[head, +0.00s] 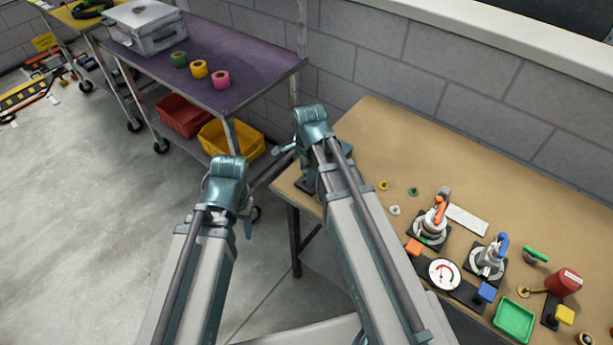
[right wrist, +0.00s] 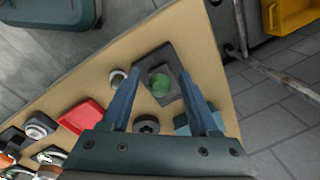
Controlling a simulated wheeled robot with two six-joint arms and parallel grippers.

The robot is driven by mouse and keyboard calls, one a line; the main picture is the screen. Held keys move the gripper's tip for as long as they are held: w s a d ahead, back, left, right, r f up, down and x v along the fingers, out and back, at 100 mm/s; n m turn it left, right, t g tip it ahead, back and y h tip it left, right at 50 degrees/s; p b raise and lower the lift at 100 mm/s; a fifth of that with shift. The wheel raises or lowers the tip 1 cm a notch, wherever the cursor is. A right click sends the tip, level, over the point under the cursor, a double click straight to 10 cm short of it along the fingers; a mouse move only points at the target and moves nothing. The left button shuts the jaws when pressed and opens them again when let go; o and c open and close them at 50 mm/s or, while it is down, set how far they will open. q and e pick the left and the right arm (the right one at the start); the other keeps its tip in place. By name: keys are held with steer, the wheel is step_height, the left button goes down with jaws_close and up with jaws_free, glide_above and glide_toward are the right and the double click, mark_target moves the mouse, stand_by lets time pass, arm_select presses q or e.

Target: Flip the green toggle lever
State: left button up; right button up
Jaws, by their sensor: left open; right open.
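In the right wrist view, a round green knob (right wrist: 160,85), seen nearly end-on, stands on a dark square plate (right wrist: 185,60) near the table's corner. It looks like the top of a green lever; its tilt cannot be told. My right gripper (right wrist: 160,74) is open, with the knob framed between its fingers; I cannot tell the height gap. In the head view, my right arm mostly hides this spot. Another green handle (head: 535,254) lies at the right of the table. My left gripper (head: 246,222) hangs left of the table, away from the parts, its fingers mostly hidden.
The tan table (head: 420,150) holds an orange lever (head: 440,208), a blue lever (head: 502,245), a round gauge (head: 445,273), a green tray (head: 514,320) and a red cylinder (head: 564,282). Its back half is clear. A purple cart (head: 240,60) stands behind left.

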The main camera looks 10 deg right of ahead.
steer(key=shift+c, duration=0.2)
jaws_close()
stand_by(1.2)
